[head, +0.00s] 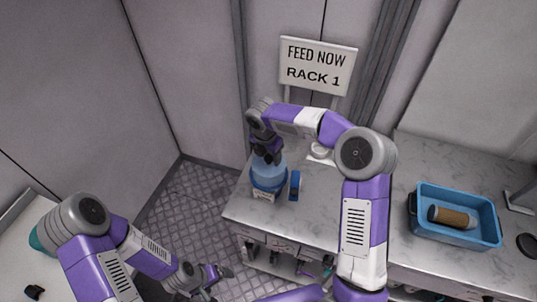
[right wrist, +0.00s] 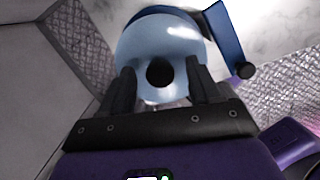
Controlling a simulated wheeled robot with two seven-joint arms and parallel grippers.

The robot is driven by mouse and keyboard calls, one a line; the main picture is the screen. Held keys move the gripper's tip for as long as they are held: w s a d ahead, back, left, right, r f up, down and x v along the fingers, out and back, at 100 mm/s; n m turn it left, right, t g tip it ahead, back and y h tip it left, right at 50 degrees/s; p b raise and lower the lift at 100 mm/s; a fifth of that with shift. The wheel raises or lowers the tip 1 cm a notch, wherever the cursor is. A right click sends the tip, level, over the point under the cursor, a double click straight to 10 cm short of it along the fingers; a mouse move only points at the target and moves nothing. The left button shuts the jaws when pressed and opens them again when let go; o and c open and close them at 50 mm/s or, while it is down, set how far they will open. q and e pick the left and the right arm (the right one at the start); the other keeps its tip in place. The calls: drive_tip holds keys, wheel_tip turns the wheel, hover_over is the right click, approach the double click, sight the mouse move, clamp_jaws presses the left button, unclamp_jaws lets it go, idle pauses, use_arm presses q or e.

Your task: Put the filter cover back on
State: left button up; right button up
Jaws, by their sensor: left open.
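A light blue domed cover (head: 268,170) with a dark knob sits at the top of a darker blue filter housing (head: 268,186) on the marble counter; I cannot tell whether it is fully seated. My right gripper (head: 268,155) is directly above the dome. In the right wrist view the dome (right wrist: 160,45) fills the upper middle, and the open fingers of my right gripper (right wrist: 160,68) stand on either side of the dark knob (right wrist: 159,72), with a gap on both sides. My left gripper (head: 217,275) is open, low over the floor, away from the counter.
An upright blue part (head: 295,186) stands just right of the housing. A blue tray (head: 468,238) at the right holds a brown cylinder with pale ends (head: 453,217). A "FEED NOW RACK 1" sign (head: 317,66) stands behind. The counter between housing and tray is partly hidden by my right arm.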

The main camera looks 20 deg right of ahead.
drive_tip(key=shift+r, duration=0.1)
drive_tip(key=r, duration=0.5)
drive_tip(key=a+r+p, duration=0.1)
drive_tip(key=r, duration=0.1)
drive_tip(key=shift+s+r, duration=0.2)
drive_tip(key=shift+s, duration=0.15)
